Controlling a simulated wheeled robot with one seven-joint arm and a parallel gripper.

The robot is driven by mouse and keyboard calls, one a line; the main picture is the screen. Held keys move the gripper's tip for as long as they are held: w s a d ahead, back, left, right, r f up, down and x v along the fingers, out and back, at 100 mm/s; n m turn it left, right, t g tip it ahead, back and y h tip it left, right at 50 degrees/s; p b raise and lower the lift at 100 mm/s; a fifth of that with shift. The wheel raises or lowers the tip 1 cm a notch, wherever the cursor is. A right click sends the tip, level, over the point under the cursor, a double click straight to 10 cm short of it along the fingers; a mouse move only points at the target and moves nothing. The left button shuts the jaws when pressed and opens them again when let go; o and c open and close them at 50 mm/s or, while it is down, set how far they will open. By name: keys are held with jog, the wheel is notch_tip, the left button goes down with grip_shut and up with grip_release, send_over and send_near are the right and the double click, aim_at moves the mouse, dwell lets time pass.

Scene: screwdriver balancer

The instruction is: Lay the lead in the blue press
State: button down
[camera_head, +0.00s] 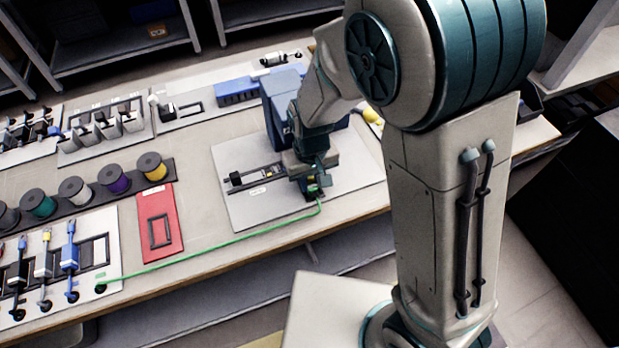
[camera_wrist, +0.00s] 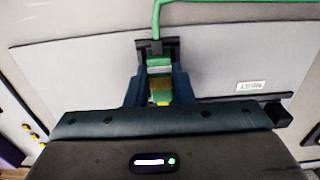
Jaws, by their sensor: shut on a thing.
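The lead (camera_head: 215,247) is a thin green cable. It runs from a hole in the white panel at the lower left, across the bench, to my gripper (camera_head: 314,188). The blue press (camera_head: 276,92) stands on a pale plate (camera_head: 240,208), behind my gripper and partly hidden by my arm. In the wrist view my gripper (camera_wrist: 158,92) is shut on the lead's green end (camera_wrist: 158,66), and the cable (camera_wrist: 156,18) leads away from it. The green end is at a dark bracket (camera_wrist: 141,48) on the plate. I cannot tell whether it is seated there.
A black slotted fixture (camera_head: 250,177) lies on the plate left of my gripper. A red plate (camera_head: 160,222) and a row of coloured spools (camera_head: 115,178) lie farther left. The white panel (camera_head: 112,250) holds several tools. A yellow object (camera_head: 371,116) sits beside my arm.

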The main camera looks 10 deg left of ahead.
jog(key=c, duration=1.2)
grip_release()
notch_tip(320, 180, up, 14)
jog(key=shift+f+p, duration=0.1)
jog(key=shift+p, duration=0.2)
